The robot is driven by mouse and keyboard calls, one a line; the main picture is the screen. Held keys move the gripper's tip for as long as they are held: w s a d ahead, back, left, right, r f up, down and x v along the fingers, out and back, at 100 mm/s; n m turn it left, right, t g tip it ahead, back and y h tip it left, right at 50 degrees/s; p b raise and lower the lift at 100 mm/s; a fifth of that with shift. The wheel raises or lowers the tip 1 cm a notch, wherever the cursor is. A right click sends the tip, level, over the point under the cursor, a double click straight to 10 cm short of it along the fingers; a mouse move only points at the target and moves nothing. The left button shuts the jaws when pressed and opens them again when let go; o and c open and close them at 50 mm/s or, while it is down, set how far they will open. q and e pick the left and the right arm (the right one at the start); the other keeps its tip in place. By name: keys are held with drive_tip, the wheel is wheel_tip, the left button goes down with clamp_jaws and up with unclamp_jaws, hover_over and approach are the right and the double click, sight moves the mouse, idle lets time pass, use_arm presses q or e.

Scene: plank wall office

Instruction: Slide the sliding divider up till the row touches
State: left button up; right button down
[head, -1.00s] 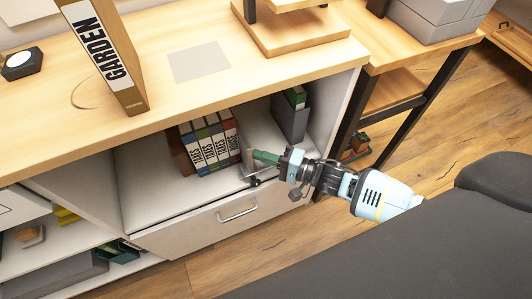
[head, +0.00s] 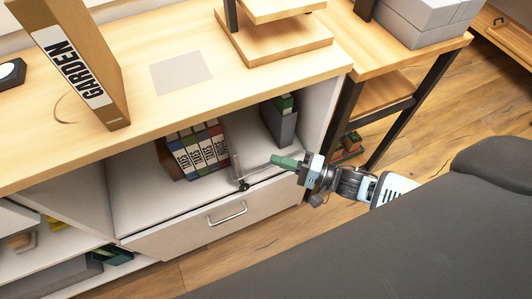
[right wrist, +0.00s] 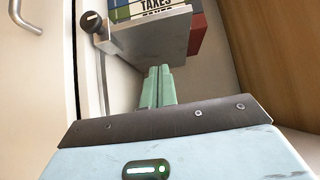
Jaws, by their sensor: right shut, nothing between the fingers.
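The sliding divider (head: 235,166) is a thin upright plate with a dark knob (head: 242,185) at its front foot, on the shelf's front rail. It stands just right of the row of TAXES binders (head: 199,151); I cannot tell whether they touch. In the right wrist view the divider (right wrist: 155,38) shows as a pale plate with the binders (right wrist: 150,8) behind it. My right gripper (head: 274,160) has green fingers, shut and empty, to the right of the divider with a gap between. Its fingertips (right wrist: 158,70) point at the plate. My left gripper is out of view.
A dark grey box file (head: 280,122) stands further right in the compartment, near the side wall (head: 318,120). A drawer with a handle (head: 227,213) is below. The GARDEN binder (head: 75,65) stands on the top. Shelf floor left of the binders is clear.

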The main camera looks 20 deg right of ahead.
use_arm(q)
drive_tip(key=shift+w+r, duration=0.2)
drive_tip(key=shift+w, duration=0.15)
use_arm(e)
drive_tip(key=v, duration=0.5)
drive_tip(key=shift+d, duration=0.1)
